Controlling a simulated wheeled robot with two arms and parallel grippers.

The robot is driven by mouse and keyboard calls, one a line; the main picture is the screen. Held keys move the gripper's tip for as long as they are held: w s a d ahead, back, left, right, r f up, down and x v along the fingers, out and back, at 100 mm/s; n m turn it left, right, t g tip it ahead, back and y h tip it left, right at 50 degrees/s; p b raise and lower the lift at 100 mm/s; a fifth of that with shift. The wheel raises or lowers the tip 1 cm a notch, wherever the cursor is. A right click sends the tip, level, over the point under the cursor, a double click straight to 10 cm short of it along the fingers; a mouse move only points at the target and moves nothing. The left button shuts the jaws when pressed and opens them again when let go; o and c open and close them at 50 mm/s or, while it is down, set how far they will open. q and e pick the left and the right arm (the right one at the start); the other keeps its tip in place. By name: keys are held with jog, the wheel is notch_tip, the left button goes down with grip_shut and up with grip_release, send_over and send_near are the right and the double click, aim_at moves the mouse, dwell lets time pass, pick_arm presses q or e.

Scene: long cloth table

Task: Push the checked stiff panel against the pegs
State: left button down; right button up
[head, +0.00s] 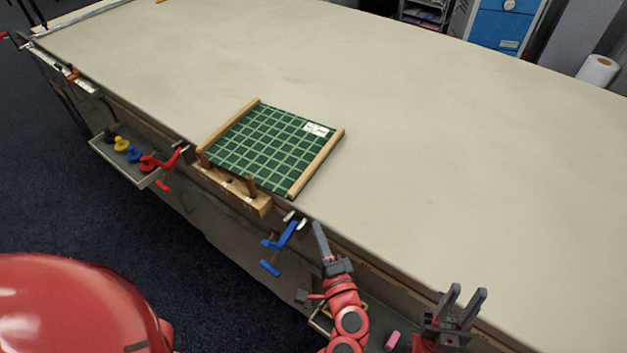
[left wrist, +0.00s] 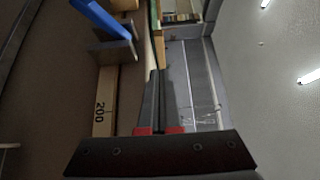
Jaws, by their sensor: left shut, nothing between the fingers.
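The green checked panel (head: 262,149) lies flat on the table, with wooden strips along two opposite sides and a white label near its far right corner. A wooden block at the table's front edge carries two upright pegs, a left peg (head: 204,158) and a right peg (head: 251,186). The panel's near edge is close to them; I cannot tell whether it touches. My left gripper (head: 317,229) is shut and empty at the table edge, right of the panel and apart from it; its fingers also show in the left wrist view (left wrist: 159,108). My right gripper (head: 467,297) is open and empty, further right.
A blue clamp (head: 281,236) hangs on the table edge between the block and my left gripper. A red clamp (head: 165,162) is left of the block, beside a tray (head: 130,165) of coloured knobs. The cloth table (head: 420,150) is clear behind and right of the panel.

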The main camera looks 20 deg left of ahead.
aim_at(295, 195)
pick_arm(q)
jog(key=p+x, duration=0.1)
jog(key=x, duration=0.2)
jog(key=p+x, duration=0.1)
jog(key=x, duration=0.2)
jog(key=p+x, duration=0.1)
jog(key=x, duration=0.2)
jog(key=shift+w+a+r, duration=0.1)
jog(key=shift+w+r, duration=0.05)
jog(key=shift+r, duration=0.2)
jog(key=shift+w+a+f, duration=0.15)
jog(key=shift+w+a, duration=0.05)
jog(key=shift+w, duration=0.2)
jog(key=shift+s+a+f+b, duration=0.1)
jog(key=shift+s+a+b, duration=0.1)
jog(key=shift+a, duration=0.35)
jog(key=shift+s+a+b, duration=0.15)
jog(key=shift+s+a, duration=0.05)
jog(key=shift+a, duration=0.55)
